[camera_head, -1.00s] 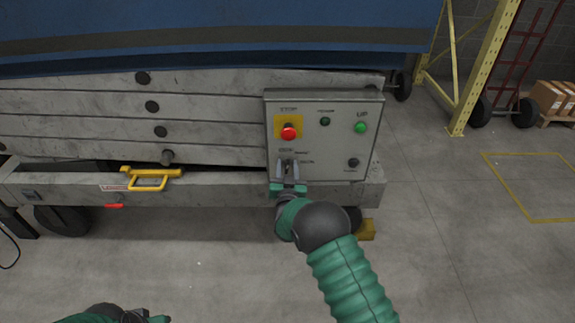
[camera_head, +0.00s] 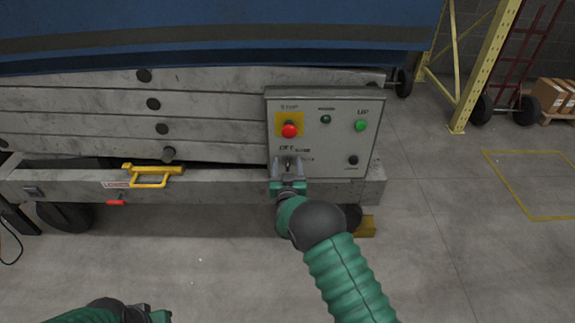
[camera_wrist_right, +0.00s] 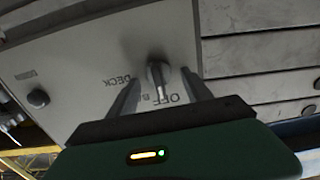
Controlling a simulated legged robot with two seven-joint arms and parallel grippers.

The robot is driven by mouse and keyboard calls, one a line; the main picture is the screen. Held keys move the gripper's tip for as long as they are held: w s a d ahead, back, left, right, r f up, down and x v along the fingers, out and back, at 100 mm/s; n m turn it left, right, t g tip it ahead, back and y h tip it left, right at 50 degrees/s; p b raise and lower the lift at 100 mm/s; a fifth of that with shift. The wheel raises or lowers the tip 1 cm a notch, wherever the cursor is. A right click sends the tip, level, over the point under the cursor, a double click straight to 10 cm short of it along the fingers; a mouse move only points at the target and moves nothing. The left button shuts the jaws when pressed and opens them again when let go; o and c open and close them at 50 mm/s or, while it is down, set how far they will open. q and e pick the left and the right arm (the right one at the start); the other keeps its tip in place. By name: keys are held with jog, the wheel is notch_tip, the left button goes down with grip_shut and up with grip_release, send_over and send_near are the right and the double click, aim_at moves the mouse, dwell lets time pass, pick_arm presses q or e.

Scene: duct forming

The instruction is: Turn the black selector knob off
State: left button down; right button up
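The black selector knob (camera_wrist_right: 157,78) sits on the grey control panel (camera_head: 340,150). In the right wrist view, which shows the panel upside down, its handle points down the picture toward the OFF label, with DECK to the left. My right gripper (camera_head: 289,168) is at the panel's lower left in the head view. It also shows in the right wrist view (camera_wrist_right: 160,82), its fingers spread on either side of the knob with gaps. In the head view the fingers partly hide the knob. My left gripper (camera_head: 160,315) is at the bottom edge, partly cut off.
The panel also carries a red stop button (camera_head: 289,131), a green UP button (camera_head: 361,126) and a black button (camera_head: 353,160). A yellow handle (camera_head: 150,175) sticks out left of the panel on the grey lift frame (camera_head: 230,187). The floor in front is clear.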

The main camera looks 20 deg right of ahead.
jog(key=shift+s+a, duration=0.1)
jog(key=shift+s, duration=0.15)
jog(key=p+v, duration=0.5)
jog(key=v, duration=1.1)
jog(key=shift+s, duration=0.15)
